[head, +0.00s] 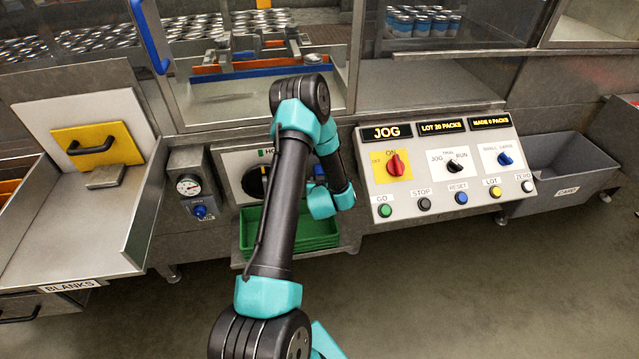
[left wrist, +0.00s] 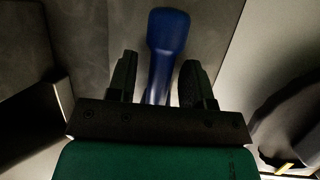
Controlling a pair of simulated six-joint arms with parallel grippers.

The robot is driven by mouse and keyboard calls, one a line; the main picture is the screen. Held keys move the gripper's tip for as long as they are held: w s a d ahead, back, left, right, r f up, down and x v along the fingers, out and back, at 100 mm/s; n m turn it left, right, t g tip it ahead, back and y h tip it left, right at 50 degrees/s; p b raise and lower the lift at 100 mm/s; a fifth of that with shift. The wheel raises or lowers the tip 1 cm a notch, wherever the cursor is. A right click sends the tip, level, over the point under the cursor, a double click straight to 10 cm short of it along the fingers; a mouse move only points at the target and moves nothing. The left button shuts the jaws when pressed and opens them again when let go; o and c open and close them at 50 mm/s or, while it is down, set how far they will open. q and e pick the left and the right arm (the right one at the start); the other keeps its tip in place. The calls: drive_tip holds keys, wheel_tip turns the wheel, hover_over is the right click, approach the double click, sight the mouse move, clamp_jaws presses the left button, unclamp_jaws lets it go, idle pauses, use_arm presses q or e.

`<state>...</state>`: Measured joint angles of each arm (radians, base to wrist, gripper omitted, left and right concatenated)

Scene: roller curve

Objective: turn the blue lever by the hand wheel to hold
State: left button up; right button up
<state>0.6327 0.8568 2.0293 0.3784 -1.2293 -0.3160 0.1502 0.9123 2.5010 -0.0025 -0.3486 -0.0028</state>
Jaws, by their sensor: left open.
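The blue lever (left wrist: 167,45) shows in the left wrist view, with a broad rounded end and a narrower shaft running down between my jaws. My left gripper (left wrist: 159,64) is open, with one dark finger on each side of the shaft. In the head view my left arm crosses the middle and hides most of the panel. A bit of blue (head: 319,172), likely the lever, shows just right of my arm. The black hand wheel (head: 252,183) is partly visible left of my arm. My left gripper is hidden there, and my right gripper is not in view.
A green crate (head: 247,240) sits below the panel. A gauge box with a blue knob (head: 200,212) stands to the left. The sloped control panel (head: 425,180) is close on the right. A dark rounded part (left wrist: 290,120) shows at right in the left wrist view.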

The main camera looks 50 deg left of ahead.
use_arm(q)
drive_tip(key=shift+s+d, duration=0.1)
drive_tip(key=v, duration=1.7)
drive_tip(key=shift+r, duration=0.15)
drive_tip(key=w+d+f+m+g+h, duration=0.1)
drive_tip(key=w+d+f+m+h, duration=0.1)
drive_tip(key=d+f+h, duration=0.45)
drive_tip(key=w+d+f+m+h, duration=0.2)
drive_tip(key=d+h, duration=0.1)
drive_tip(key=d, duration=0.6)
drive_tip(key=s+d+f+m+g+h, duration=0.1)
drive_tip(key=s+d+m+g+h, duration=0.1)
drive_tip(key=d, duration=0.4)
drive_tip(key=s+d+f+m+g+h, duration=0.2)
drive_tip(key=s+d+g+h, duration=0.1)
drive_tip(key=d, duration=0.3)
drive_tip(key=shift+s+d+f+m+g, duration=0.35)
drive_tip(key=shift+s+m+g, duration=0.05)
drive_tip(key=shift+s+g, duration=0.25)
